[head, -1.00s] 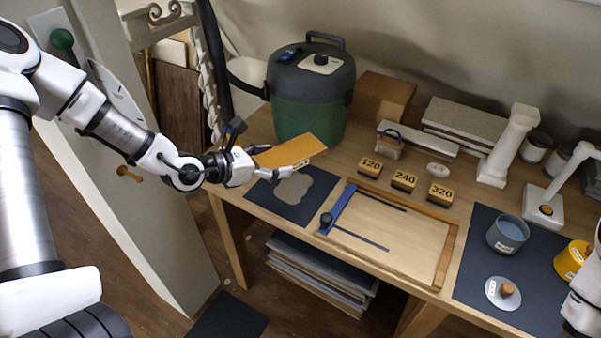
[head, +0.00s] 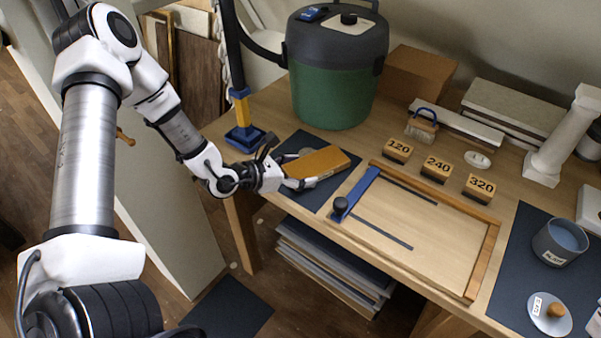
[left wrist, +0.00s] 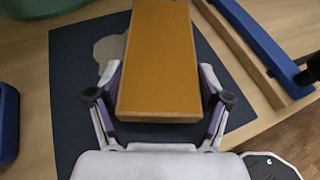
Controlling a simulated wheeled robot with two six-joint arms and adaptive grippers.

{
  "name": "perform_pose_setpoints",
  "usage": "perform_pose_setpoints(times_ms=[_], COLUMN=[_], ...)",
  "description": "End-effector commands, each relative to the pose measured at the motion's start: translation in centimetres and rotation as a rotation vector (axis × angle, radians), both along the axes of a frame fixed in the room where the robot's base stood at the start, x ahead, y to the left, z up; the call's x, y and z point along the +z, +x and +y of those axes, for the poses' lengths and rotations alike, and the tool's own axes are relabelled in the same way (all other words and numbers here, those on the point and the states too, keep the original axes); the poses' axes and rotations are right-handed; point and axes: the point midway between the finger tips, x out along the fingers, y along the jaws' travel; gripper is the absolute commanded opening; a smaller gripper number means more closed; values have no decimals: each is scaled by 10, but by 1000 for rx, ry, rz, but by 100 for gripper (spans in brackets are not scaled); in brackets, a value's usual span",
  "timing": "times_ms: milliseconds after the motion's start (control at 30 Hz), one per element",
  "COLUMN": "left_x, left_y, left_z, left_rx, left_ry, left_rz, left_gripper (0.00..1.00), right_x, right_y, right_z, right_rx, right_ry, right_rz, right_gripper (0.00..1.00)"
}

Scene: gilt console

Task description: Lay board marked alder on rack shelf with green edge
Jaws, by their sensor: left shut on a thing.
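My left gripper (head: 298,180) is shut on an ochre-topped, wood-edged board (head: 318,162). The board sticks out from the fingers to the right, over the dark mat (head: 305,200) at the left of the bench. In the left wrist view the board (left wrist: 158,55) lies between the two fingers (left wrist: 160,85), with the mat below it. I cannot read any marking on it, so I cannot tell if it is the alder one. No rack shelf with a green edge can be made out. My right gripper is not in view.
A wooden frame with a blue bar (head: 355,193) lies just right of the board. Blocks marked 120 (head: 398,150), 240 and 320 stand behind it. A green-and-black vacuum (head: 335,90) stands at the back. Flat sheets (head: 330,262) are stacked under the bench.

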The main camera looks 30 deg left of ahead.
Motion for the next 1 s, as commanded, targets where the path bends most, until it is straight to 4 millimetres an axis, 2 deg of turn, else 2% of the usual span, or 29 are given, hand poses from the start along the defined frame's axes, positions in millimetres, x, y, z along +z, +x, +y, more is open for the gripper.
perform_pose_setpoints(times_ms=[367,400,433,767,867,1000], left_x=[-7,-6,-6,-5,1,7], left_y=[0,0,0,0,0,-13], left_z=[0,0,0,0,0,8], left_rx=[1,1,1,1,1,8], left_ry=[-1,-1,-1,-1,-1,-6], left_rz=[-2,-2,-2,-2,-2,0], left_gripper=[38,88,99,100,100,100], right_x=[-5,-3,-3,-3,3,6], right_y=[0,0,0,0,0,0], right_z=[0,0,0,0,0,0], right_rx=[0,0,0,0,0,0], right_ry=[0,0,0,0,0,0], right_rz=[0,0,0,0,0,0], right_gripper=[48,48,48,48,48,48])
